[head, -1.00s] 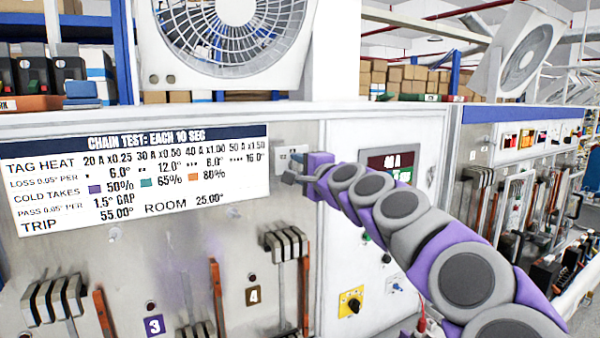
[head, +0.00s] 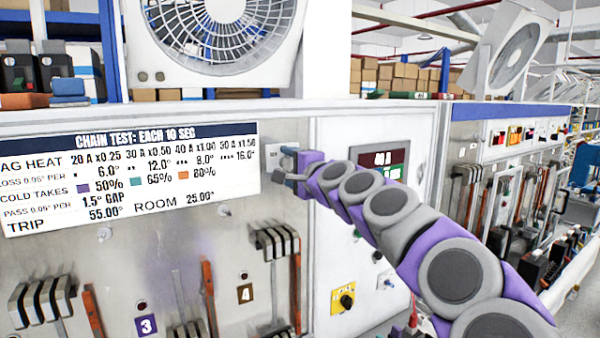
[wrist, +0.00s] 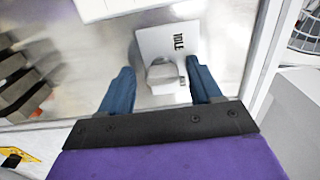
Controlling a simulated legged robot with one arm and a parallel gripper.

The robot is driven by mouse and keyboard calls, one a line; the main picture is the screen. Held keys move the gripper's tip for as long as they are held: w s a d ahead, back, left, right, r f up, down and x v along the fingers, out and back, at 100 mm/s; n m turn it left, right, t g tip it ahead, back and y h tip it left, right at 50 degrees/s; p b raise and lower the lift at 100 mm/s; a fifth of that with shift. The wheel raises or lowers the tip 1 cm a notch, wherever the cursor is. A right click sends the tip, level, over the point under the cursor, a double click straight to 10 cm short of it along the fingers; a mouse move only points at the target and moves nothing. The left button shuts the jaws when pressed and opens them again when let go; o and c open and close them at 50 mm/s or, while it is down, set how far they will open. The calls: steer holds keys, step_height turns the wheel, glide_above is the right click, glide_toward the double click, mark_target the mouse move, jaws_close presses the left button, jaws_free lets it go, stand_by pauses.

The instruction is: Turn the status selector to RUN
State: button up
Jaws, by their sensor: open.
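The status selector shows in the wrist view as a white plate (wrist: 152,43) with a pale grey knob (wrist: 165,75). The plate's upper label reads IDLE; a smaller label right of the knob is too small to read surely. I cannot tell where the knob points. My gripper (wrist: 160,82) is open, one blue finger on each side of the knob. A gap shows on the left; I cannot tell whether the right finger touches. In the head view my gripper (head: 284,164) is at the panel, partly covering the selector plate (head: 281,152).
A chart board (head: 130,178) is just left of my gripper. A fan (head: 215,40) stands above.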

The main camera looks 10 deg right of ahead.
steer(key=v, duration=1.7)
steer(key=s+a+f+n+g+b, duration=0.25)
steer(key=s+a+f, duration=0.2)
steer(key=f, duration=0.35)
steer(key=s+a+f+n+g+b, duration=0.1)
steer(key=s+a+f+n+g, duration=0.3)
steer(key=f, duration=0.3)
steer(key=s+a+f+n+g+b, duration=0.1)
steer(key=s+a+f+n+g, duration=0.2)
steer(key=a+f, duration=0.35)
steer(key=s+d+f+n+g+h+b, duration=0.1)
steer(key=s+d+f+g+h, duration=0.1)
steer(key=s+f, duration=0.6)
steer(key=s+d+f+n+g+h+b, duration=0.1)
steer(key=s+d+f+g, duration=0.3)
steer(key=s+f, duration=0.4)
steer(key=s+d+f+n+g+h+b, duration=0.2)
steer(key=s+d+f+n+g+b, duration=0.1)
steer(key=s+f, duration=0.6)
steer(key=shift+d+h, duration=0.3)
steer(key=shift+d, duration=0.15)
steer(key=shift+g, duration=0.25)
